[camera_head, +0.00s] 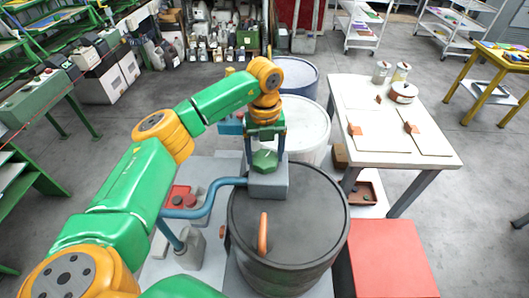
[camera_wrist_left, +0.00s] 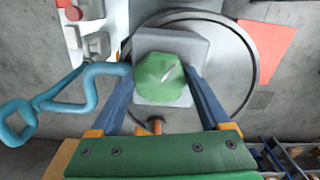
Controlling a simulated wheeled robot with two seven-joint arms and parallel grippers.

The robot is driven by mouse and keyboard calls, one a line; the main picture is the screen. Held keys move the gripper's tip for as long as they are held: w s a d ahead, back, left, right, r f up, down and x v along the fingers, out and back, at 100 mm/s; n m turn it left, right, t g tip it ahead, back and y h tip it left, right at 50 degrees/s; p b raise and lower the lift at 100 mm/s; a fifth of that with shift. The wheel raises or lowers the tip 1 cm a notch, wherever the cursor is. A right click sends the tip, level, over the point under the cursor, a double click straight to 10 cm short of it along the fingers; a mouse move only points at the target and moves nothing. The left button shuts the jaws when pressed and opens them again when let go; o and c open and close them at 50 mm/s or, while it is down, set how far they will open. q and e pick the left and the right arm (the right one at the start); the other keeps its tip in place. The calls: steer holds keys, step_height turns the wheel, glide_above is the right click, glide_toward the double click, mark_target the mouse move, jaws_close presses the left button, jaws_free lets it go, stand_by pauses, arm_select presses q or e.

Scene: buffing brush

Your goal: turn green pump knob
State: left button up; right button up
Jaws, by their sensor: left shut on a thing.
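The green pump knob (camera_head: 265,160) sits on top of a grey box-shaped pump housing (camera_head: 269,182) on the lid of a dark round drum (camera_head: 295,225). In the left wrist view the knob (camera_wrist_left: 159,77) is eight-sided with a pale mark on it. My left gripper (camera_head: 266,148) comes down on the knob from above. Its blue fingers (camera_wrist_left: 157,85) lie on both sides of the knob and are shut on it. My right gripper is in neither view.
A blue bent pipe (camera_head: 205,205) runs left from the housing. An orange handle (camera_head: 263,233) stands on the drum lid. A white table (camera_head: 385,160) with cans is at the right, and a red block (camera_head: 392,258) is right of the drum. Pale drums stand behind.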

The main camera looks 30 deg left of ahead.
mark_target(266, 157)
arm_select(q)
steer(key=m, duration=0.5)
steer(key=shift+d, duration=0.1)
steer(key=shift+d+m, duration=0.1)
steer(key=shift+m, duration=2.4)
steer(key=shift+r, duration=0.1)
steer(key=o, duration=1.2)
step_height(266, 157, up, 7)
steer(key=shift+f+b, duration=0.1)
steer(key=shift+b, duration=0.9)
